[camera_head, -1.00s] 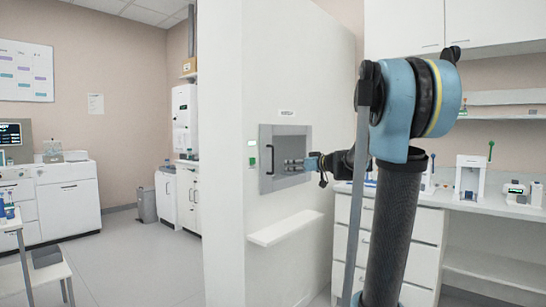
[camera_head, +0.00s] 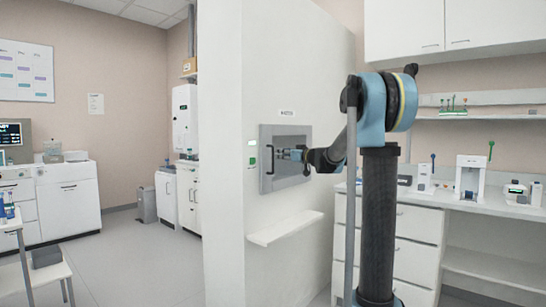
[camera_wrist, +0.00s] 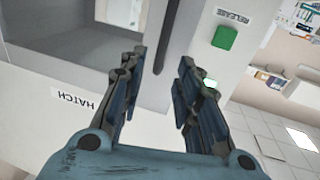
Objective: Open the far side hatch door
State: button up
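The hatch door (camera_head: 290,172) is a grey framed panel on the white wall in the head view, with a dark upright handle (camera_head: 268,160) on its left side. It looks flush with the wall. My gripper (camera_head: 288,154) is in front of the panel, right of the handle. In the wrist view my gripper (camera_wrist: 164,58) is open, with a finger on each side of a dark grey bar (camera_wrist: 177,30), which looks like the handle. I cannot tell whether the fingers touch it. Part of the grey hatch area (camera_wrist: 75,40) shows at upper left.
A green release button (camera_wrist: 224,37) is beside the hatch; it also shows in the head view (camera_head: 252,162). A white ledge (camera_head: 285,229) juts out below the hatch. A counter with lab devices (camera_head: 470,200) stands at right.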

jog(key=x, duration=0.8)
jog(key=shift+w+a, duration=0.1)
jog(key=shift+w, duration=0.05)
grip_shut()
